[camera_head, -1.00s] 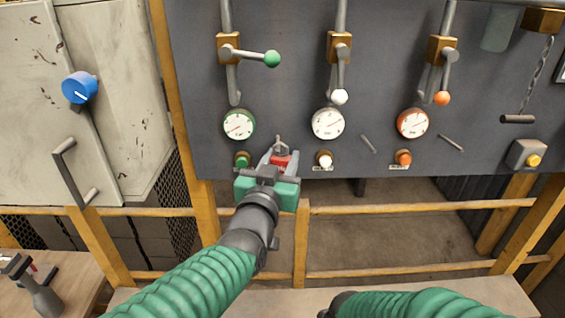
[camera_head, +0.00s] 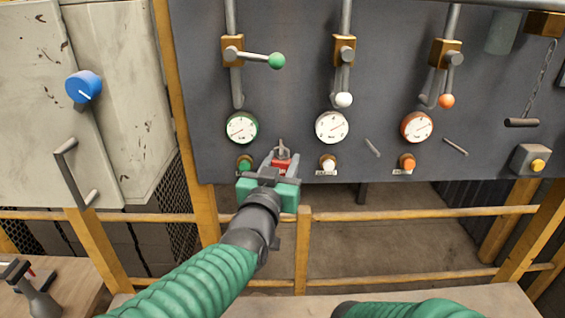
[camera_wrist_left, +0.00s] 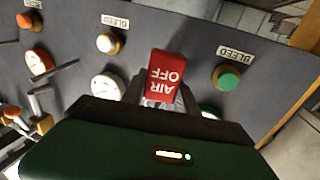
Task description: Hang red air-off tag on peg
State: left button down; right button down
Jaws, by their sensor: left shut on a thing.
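My left gripper (camera_head: 281,165) is shut on the red tag (camera_head: 282,163), close in front of the grey panel, right of the green button. In the left wrist view the tag (camera_wrist_left: 167,76) reads AIR OFF upside down between the fingertips (camera_wrist_left: 168,98). A thin grey piece (camera_head: 281,147) shows just above the tag; I cannot tell whether it is a peg or the tag's hanger, nor whether they touch. Bare slanted pegs stick out right of the white gauge (camera_head: 372,147) and right of the orange gauge (camera_head: 455,146). My right gripper is out of view.
The panel (camera_head: 290,80) carries a green-rimmed gauge (camera_head: 241,127), a white gauge (camera_head: 331,126), an orange gauge (camera_head: 417,127), and valves with green, white and orange knobs. A green button (camera_head: 244,164) sits just left of the gripper. Yellow rails (camera_head: 400,213) run below.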

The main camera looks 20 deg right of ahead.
pick_arm(q)
jog(key=c, duration=0.9)
grip_release()
jog(key=shift+o, duration=0.2)
